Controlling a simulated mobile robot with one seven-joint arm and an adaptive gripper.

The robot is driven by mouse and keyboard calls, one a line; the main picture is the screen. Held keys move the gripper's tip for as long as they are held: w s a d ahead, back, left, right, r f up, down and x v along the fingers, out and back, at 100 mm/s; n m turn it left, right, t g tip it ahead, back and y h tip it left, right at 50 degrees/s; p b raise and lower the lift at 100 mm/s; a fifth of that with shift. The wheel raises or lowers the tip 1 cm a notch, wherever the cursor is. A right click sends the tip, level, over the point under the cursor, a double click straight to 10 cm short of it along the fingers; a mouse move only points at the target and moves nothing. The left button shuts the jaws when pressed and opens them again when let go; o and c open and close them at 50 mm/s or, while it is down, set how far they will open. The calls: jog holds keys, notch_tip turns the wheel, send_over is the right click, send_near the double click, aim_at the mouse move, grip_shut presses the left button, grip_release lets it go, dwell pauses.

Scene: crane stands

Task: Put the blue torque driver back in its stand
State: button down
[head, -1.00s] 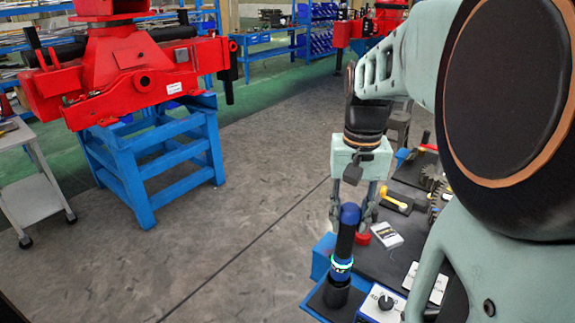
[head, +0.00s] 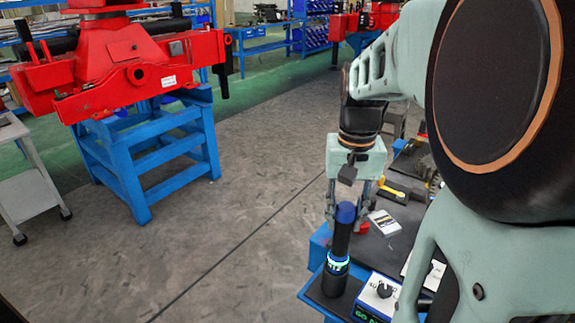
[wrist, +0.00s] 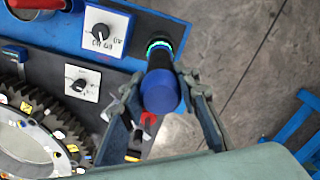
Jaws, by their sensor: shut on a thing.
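The blue torque driver (head: 341,238) is upright, with a dark body, a blue end cap and a glowing green-and-blue ring low down. My gripper (head: 348,222) is shut on its upper part from above. In the wrist view the driver's blue cap (wrist: 161,92) is between the fingers of my gripper (wrist: 168,100). Its lower end meets a short black holder (head: 333,284), which I take to be its stand, on the bench's blue-edged corner. I cannot tell whether it is fully seated, since the joint is hidden or too small.
A control box with a knob (head: 383,291) stands close right of the holder. A red round cap (head: 361,228), a white card (head: 384,222) and a yellow-handled tool (head: 396,194) lie behind. A large gear (wrist: 30,135) is nearby. The floor left of the bench is clear.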

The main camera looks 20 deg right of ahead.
aim_at(346, 207)
jog(key=shift+f+b, duration=0.3)
jog(key=shift+f, duration=0.15)
jog(key=c, duration=1.8)
grip_release()
jog(key=shift+r, duration=0.1)
jog(key=o, duration=0.4)
jog(key=shift+r+p, duration=2.2)
jog(key=shift+r, duration=0.3)
